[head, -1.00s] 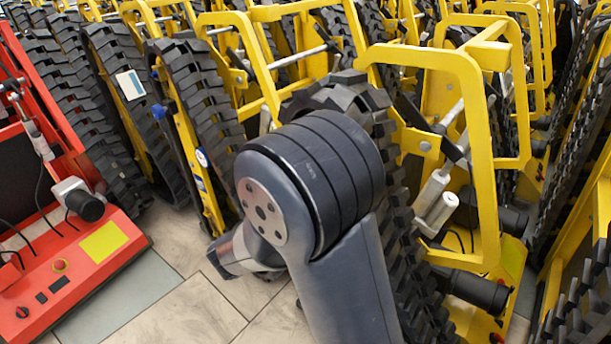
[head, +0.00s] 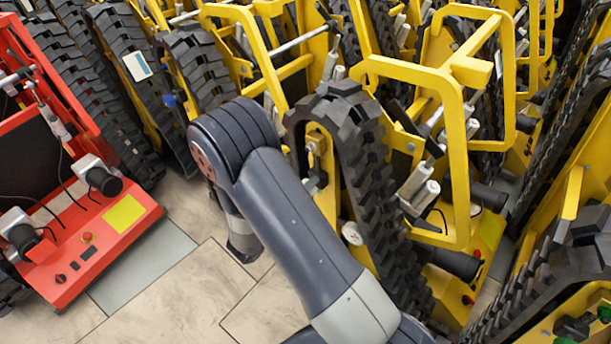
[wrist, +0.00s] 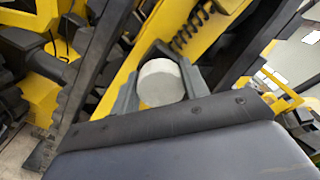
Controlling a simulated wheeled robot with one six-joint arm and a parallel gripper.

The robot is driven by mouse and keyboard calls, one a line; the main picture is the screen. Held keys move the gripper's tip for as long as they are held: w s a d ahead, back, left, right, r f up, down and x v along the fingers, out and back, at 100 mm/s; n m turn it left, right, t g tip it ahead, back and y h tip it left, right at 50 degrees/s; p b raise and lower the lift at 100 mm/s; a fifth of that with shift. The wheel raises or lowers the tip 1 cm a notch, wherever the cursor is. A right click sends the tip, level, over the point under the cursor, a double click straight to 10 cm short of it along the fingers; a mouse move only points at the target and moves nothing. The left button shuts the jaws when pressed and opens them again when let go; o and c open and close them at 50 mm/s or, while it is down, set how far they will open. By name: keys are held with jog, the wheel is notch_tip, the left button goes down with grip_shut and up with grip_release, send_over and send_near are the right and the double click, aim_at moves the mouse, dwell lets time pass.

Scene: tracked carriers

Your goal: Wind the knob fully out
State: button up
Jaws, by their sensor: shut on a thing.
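In the wrist view, a pale grey-white round knob (wrist: 161,83) sits between the two dark fingers of my gripper (wrist: 160,88), beside a yellow frame member (wrist: 136,76). My gripper is shut on the knob, with a finger at either side of it. How far the knob stands out from its mount cannot be told, as its base is hidden. In the head view my arm crosses the middle and hides the gripper and the held knob.
Yellow tracked carriers (head: 456,140) with black rubber tracks (head: 372,185) stand close together behind and right of my arm. A red machine (head: 112,236) with cameras stands at the left. Tiled floor (head: 180,290) is clear at the front left.

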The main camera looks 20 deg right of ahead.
jog(key=n+p, duration=0.3)
jog(key=shift+r+n, duration=0.1)
jog(key=shift+n, duration=0.2)
jog(key=shift+f+n+p, duration=0.2)
jog(key=shift+n+p, duration=1.2)
jog(key=shift+n, duration=0.5)
jog(key=o, duration=1)
jog(key=v, duration=1)
jog(key=shift+s+a, duration=0.2)
jog(key=shift+a, duration=0.15)
